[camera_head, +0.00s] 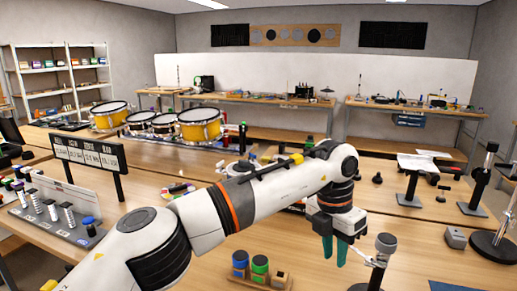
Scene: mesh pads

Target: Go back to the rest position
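My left arm (265,195) reaches in from the lower left across the front table to the middle right. Its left gripper (335,249) hangs down with two green fingertips apart and nothing visible between them. It is above the bare wood of the table, behind a wooden holder (262,277) with green and blue round pieces, and just left of a grey-topped post (385,243). My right gripper is not in view.
Several yellow-and-black drums (200,124) stand behind the arm. A black sign stand (90,155) and a rack of springs (60,215) are at left. Black stands (480,180) and a small grey block (455,238) are at right. Bare table shows at front right.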

